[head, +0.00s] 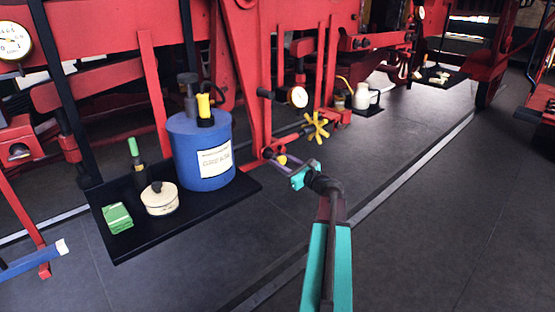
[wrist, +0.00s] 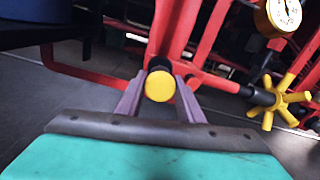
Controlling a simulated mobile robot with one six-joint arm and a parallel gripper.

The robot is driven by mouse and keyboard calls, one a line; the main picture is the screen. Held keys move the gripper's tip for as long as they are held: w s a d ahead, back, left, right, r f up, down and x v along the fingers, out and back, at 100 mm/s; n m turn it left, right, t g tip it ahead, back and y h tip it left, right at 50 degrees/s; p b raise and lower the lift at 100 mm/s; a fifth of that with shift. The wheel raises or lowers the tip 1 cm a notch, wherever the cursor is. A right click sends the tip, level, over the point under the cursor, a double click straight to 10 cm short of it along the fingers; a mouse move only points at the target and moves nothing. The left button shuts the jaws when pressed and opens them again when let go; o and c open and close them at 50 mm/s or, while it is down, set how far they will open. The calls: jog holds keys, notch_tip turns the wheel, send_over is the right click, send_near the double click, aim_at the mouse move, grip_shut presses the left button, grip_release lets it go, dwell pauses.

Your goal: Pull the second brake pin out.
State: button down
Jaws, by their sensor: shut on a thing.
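A brake pin with a round yellow head (wrist: 160,86) sits at the red brake rigging in the middle of the wrist view. Its yellow head also shows small in the head view (head: 282,160). My gripper (wrist: 159,80) has one purple-grey finger on each side of the yellow head and is shut on it. In the head view my gripper (head: 275,157) reaches in from the lower right to the foot of the red frame. The pin's shaft is hidden behind its head, so I cannot tell how deep it sits.
A yellow star handwheel (head: 316,127) and a dial gauge (head: 298,97) are close to the right of the pin. A black tray (head: 235,189) with a blue grease drum (head: 203,150) stands to the left. The dark floor at right is clear.

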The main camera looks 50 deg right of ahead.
jog(key=shift+s+a, duration=0.15)
jog(key=shift+s, duration=1)
jog(key=shift+s+f, duration=0.1)
jog(key=shift+s, duration=0.05)
jog(key=c, duration=1.5)
grip_release()
jog(key=o, duration=0.3)
jog(key=shift+s, duration=0.1)
jog(key=shift+s, duration=0.1)
jog(key=s, duration=1.3)
jog(key=shift+s+a+b, duration=0.25)
jog(key=shift+a+b, duration=0.15)
jog(key=shift+a, duration=0.05)
